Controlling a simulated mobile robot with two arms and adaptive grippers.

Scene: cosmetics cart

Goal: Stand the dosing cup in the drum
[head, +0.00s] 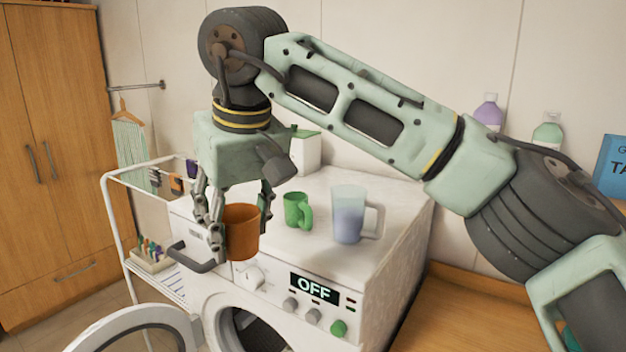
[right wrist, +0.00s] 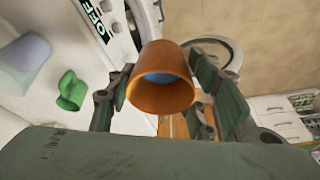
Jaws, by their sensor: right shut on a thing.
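An orange cup (head: 243,222), taken as the dosing cup, is held upright between the fingers of my right gripper (head: 240,240), in front of the washing machine's upper front edge. In the right wrist view the cup (right wrist: 160,97) shows its open mouth with something blue inside, and the gripper fingers stand on both sides of it. The washing machine's drum (head: 262,335) shows as a dark round opening low in the front, partly cut off by the frame. Its round door (head: 125,322) stands open to the left. My left gripper is not in view.
A green mug (head: 297,210) and a frosted jug with bluish contents (head: 347,222) stand on the machine top (head: 390,215). A control panel reading OFF (head: 313,289) is on the front. A white wire cart (head: 125,230) stands at left.

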